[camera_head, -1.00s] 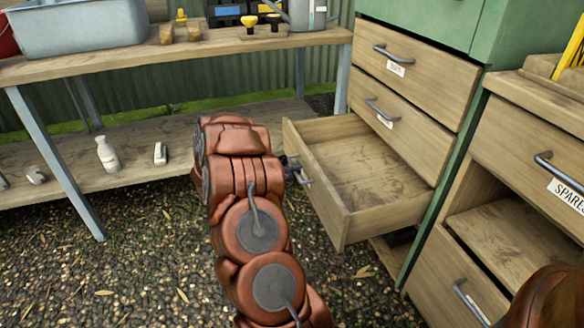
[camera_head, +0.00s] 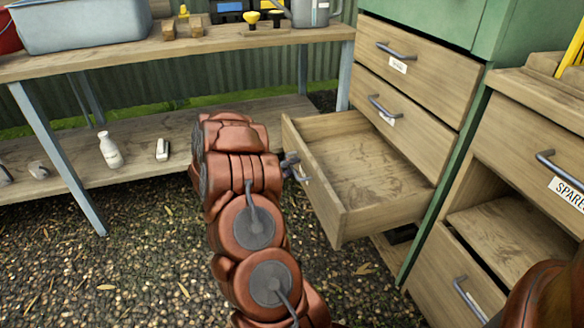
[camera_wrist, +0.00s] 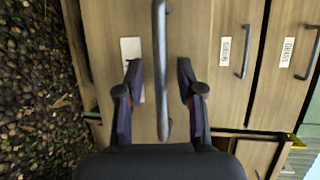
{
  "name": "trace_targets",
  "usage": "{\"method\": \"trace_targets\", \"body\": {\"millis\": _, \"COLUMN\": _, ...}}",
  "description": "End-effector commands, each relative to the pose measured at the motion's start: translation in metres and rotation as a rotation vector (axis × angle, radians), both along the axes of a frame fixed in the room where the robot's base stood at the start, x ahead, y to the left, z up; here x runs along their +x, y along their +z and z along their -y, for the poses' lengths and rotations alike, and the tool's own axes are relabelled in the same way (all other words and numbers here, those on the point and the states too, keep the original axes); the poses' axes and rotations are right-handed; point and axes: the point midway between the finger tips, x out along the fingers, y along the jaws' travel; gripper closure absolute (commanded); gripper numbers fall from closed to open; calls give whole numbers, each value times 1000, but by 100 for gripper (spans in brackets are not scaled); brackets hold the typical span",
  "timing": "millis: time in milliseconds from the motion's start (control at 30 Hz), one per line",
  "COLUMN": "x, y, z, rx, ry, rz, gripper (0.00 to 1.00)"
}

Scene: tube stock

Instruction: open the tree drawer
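The lowest of three wooden drawers in the green cabinet, an open drawer (camera_head: 335,218), stands well out and its inside looks empty. Its front faces my gripper (camera_head: 292,168), which is largely hidden behind my arm in the head view. In the wrist view, the dark bar handle (camera_wrist: 161,70) of this drawer runs between the two fingers of my gripper (camera_wrist: 159,82). The fingers are apart, with a gap on each side of the handle. A white label (camera_wrist: 131,50) is partly covered by a finger and I cannot read it.
Two shut drawers, an upper one (camera_head: 420,68) and a middle one (camera_head: 405,118), sit above it; their labels are too small to read. A workbench (camera_head: 180,58) with a low shelf is at left. A SPARES drawer unit (camera_head: 525,150) is at right.

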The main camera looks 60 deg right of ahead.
Motion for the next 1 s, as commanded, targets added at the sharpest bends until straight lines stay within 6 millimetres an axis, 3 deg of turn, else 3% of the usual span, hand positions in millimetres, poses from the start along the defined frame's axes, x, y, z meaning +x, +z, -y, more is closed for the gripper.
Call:
{"method": "trace_targets", "body": {"millis": 367, "x": 4, "y": 2, "z": -12, "rx": 1, "ry": 2, "rz": 2, "gripper": 63}}
{"method": "trace_targets", "body": {"millis": 1000, "x": 26, "y": 18, "z": -95, "rx": 1, "ry": 2, "rz": 0, "gripper": 63}}
